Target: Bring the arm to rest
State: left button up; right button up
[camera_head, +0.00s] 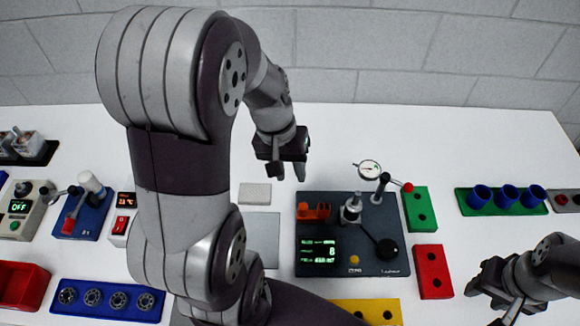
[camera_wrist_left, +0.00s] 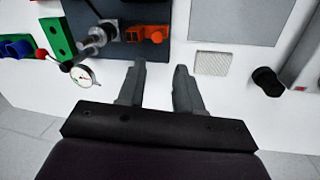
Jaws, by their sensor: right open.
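My left arm crosses the head view from the bottom to the top middle. Its gripper (camera_head: 287,172) hangs over the white table behind the dark test station (camera_head: 350,283). In the left wrist view the gripper (camera_wrist_left: 160,68) has its two fingers apart with nothing between them. My right gripper (camera_head: 492,298) is at the lower right of the head view, open, beside the red block (camera_head: 433,272), with no object seen in it. The left arm hides part of the table's left middle.
A green block (camera_head: 419,209), blue cups (camera_head: 507,197) and a blue bearing tray (camera_head: 107,313) stand around. The table's back right is clear.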

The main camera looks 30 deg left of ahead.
dwell(0.4)
pick_arm(q)
jog(key=s+d+f+m+y, duration=0.2)
jog(key=d+m, duration=0.2)
jog(key=d, duration=0.2)
jog(key=shift+s+f+t, duration=0.25)
jog(key=shift+s+t, duration=0.05)
jog(key=shift+s, duration=0.05)
jog(key=shift+d, duration=0.1)
